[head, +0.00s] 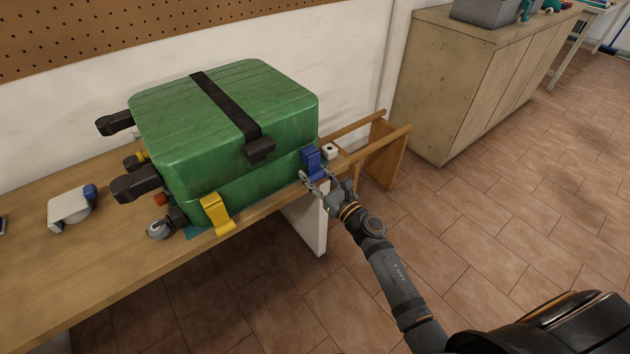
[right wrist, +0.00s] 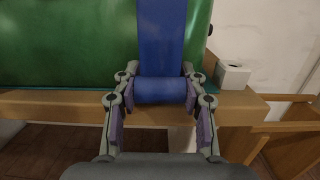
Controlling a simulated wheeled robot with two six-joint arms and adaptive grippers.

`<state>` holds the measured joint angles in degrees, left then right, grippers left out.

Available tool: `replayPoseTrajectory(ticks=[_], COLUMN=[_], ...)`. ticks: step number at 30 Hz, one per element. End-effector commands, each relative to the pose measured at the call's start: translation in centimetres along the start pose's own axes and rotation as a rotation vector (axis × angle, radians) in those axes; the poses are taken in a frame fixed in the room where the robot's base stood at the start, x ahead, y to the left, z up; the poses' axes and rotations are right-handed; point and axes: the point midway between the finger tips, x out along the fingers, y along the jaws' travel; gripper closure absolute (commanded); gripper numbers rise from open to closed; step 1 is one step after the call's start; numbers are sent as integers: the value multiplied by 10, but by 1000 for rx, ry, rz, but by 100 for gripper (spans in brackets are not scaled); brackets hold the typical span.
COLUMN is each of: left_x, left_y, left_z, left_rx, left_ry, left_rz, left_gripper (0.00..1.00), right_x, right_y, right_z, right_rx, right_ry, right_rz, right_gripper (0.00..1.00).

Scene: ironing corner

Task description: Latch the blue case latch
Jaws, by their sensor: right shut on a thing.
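The green case (head: 225,135) stands shut on the wooden table, with a black strap over its lid. The blue latch (head: 311,160) is on its front side near the right corner, and a yellow latch (head: 217,214) is further left. In the right wrist view the blue latch (right wrist: 161,40) runs up the green case (right wrist: 70,45) and ends in a rounded lower part between my fingers. My right gripper (head: 318,183) is shut on the lower end of the blue latch; its fingers (right wrist: 160,92) touch both sides. Whether the latch is hooked cannot be told. My left gripper is not visible.
A small white box (head: 330,151) sits right of the case. A white and blue tape dispenser (head: 72,207) lies on the table at left. A wooden rack (head: 383,150) and a cabinet (head: 470,85) stand to the right. The floor in front is clear.

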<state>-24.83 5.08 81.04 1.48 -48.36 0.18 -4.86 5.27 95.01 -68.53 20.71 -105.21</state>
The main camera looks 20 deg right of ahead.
Motion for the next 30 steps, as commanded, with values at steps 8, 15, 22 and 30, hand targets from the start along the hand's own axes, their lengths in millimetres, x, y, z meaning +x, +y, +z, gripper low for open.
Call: replayPoseTrajectory(ticks=[8,15,22,30], left_x=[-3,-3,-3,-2], left_y=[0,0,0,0], left_z=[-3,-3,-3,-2], left_rx=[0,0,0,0], left_ry=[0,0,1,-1], left_rz=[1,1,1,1], left_gripper=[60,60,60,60], right_x=[0,0,0,-24], right_y=[0,0,0,0], right_z=[1,1,0,-2], right_rx=[0,1,1,0], right_ry=[-4,-4,-3,1], right_rz=[0,0,0,0], right_gripper=[83,36,34,34])
